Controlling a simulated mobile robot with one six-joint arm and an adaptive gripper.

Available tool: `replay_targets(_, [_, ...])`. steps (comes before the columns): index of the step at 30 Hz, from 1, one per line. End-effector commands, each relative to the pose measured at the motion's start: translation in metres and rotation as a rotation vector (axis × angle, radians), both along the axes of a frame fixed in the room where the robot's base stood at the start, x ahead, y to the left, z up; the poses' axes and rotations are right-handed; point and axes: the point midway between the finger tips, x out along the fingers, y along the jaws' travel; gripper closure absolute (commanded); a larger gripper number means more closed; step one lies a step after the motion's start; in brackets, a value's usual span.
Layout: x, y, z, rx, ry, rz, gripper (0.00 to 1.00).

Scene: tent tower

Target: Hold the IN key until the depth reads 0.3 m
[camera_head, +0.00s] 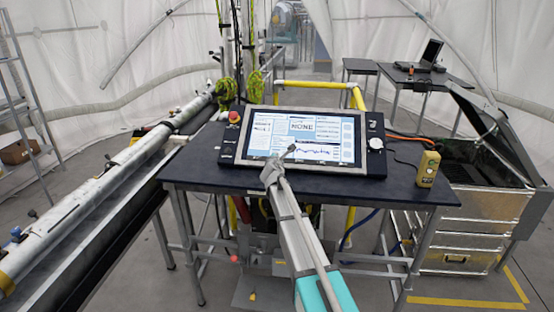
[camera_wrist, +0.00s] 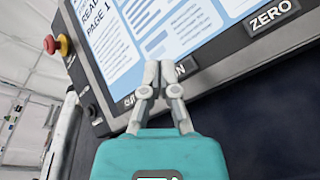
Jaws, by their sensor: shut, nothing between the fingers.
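The console (camera_head: 305,171) with its lit screen (camera_head: 335,127) stands tilted on a dark table. In the wrist view, keys sit along the bezel (camera_wrist: 225,62) below the screen. One key (camera_wrist: 187,68) shows an "N" at its end and is partly covered by my fingers; a ZERO key (camera_wrist: 272,16) is to its right. My gripper (camera_wrist: 160,72) is shut and empty. Its fingertips overlap the bezel just left of the "N" in view; whether they touch a key I cannot tell. The screen shows a large "NONE" in the head view. I cannot read a depth figure.
A red stop button (camera_head: 234,117) stands at the console's upper left. A yellow handheld device (camera_head: 428,169) stands at the table's (camera_head: 220,172) right end. An open metal case (camera_head: 478,218) is at right; a long pipe rig (camera_head: 98,195) is at left.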

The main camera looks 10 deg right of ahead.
Motion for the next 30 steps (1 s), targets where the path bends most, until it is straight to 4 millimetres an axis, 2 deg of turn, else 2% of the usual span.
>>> replay_targets(3, [-0.006,0.002,0.011,0.0,0.0,0.0,1.0])
replay_targets(15, [-0.021,0.006,0.033,0.0,0.0,0.0,1.0])
replay_targets(30, [-0.024,0.007,0.034,0.003,0.001,-0.002,1.0])
